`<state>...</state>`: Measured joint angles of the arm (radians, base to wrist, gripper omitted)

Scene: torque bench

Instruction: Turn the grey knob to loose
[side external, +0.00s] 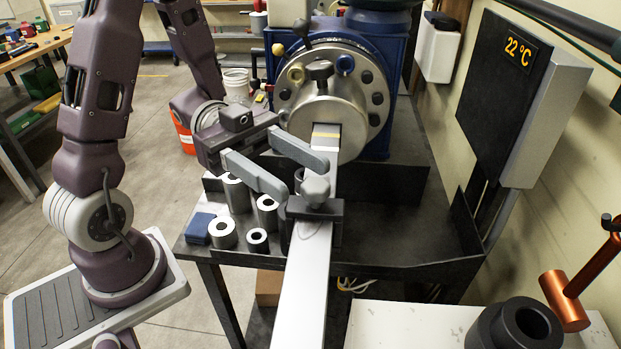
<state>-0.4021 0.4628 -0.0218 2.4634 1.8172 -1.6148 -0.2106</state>
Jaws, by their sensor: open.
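The grey knob (316,189) is a lobed knob on top of a black clamp block (313,211). The block sits around a long pale metal bar (303,280) that runs from the round metal flange (343,140) toward the camera. My gripper (303,178) comes in from the left with its two grey fingers apart and nothing held. The fingertips are close to the knob, one on its far side and one to its left. I cannot tell whether they touch it. The knob's marking, if any, is too small to read.
Several metal sockets (223,233) stand on the bench left of the bar, with a small blue block (198,228) beside them. A darker knob (320,70) is on the flange. A dark display (505,85) reads 22 °C. The dark bench top (395,222) right of the bar is clear.

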